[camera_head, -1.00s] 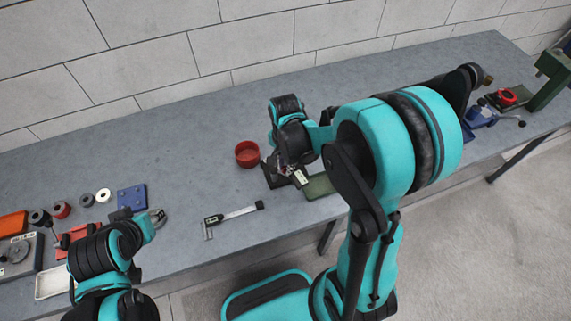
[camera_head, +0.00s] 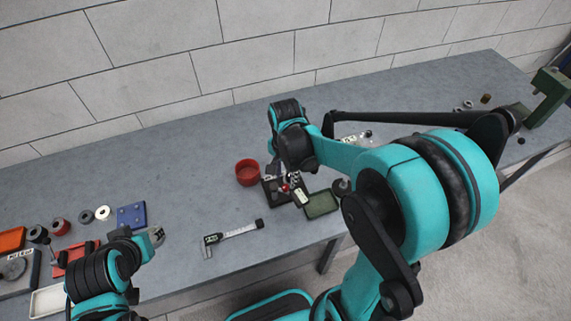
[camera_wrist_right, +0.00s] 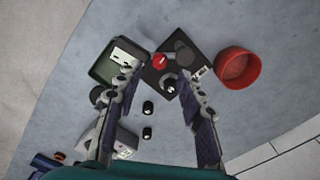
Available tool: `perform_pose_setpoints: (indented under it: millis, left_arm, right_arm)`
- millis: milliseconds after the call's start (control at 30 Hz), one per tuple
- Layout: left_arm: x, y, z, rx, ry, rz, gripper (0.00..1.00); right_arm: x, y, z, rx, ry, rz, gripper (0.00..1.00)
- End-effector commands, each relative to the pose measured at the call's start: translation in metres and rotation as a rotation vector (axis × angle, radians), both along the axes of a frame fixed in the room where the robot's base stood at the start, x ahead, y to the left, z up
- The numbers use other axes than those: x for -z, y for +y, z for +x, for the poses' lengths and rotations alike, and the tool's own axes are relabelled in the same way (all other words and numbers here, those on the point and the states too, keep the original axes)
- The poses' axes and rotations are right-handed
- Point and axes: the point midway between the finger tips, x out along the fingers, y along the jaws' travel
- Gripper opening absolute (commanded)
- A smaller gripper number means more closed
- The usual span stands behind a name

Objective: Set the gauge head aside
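I take the gauge head to be the small part with a pale display (camera_wrist_right: 122,56), lying across the edge of a green tray (camera_wrist_right: 103,70); the head view shows it too (camera_head: 300,195). My right gripper (camera_wrist_right: 160,78) is open above the bench. The left finger in the wrist view overlaps the display part's lower end; I cannot tell if they touch. Between the fingertips lies a black plate (camera_wrist_right: 152,78) with a red knob (camera_wrist_right: 159,62). My left gripper (camera_head: 152,237) is folded low at the left; its fingers are unclear.
A red bowl (camera_head: 248,172) stands beside the black plate. A digital caliper (camera_head: 232,234) lies near the front edge. A blue block (camera_head: 131,215), several rings and an orange tray (camera_head: 12,240) are at the left. The bench's middle back is clear.

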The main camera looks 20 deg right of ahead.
Motion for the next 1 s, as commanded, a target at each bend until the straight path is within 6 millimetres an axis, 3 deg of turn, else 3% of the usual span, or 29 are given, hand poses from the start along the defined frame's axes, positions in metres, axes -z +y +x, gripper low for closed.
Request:
perform_pose_setpoints:
  millis: [200,400,1000]
  left_arm:
    - [0.0,0.0,0.0,0.0,0.0,0.0,0.39]
    - [0.0,0.0,0.0,0.0,0.0,0.0,0.39]
    - [0.0,0.0,0.0,0.0,0.0,0.0,0.39]
  right_arm:
    - [-0.046,0.0,-0.001,0.0,0.0,0.0,0.39]
    - [-0.07,0.0,0.0,0.0,0.0,0.0,0.39]
    - [-0.075,0.0,0.0,-0.001,0.0,0.0,0.39]
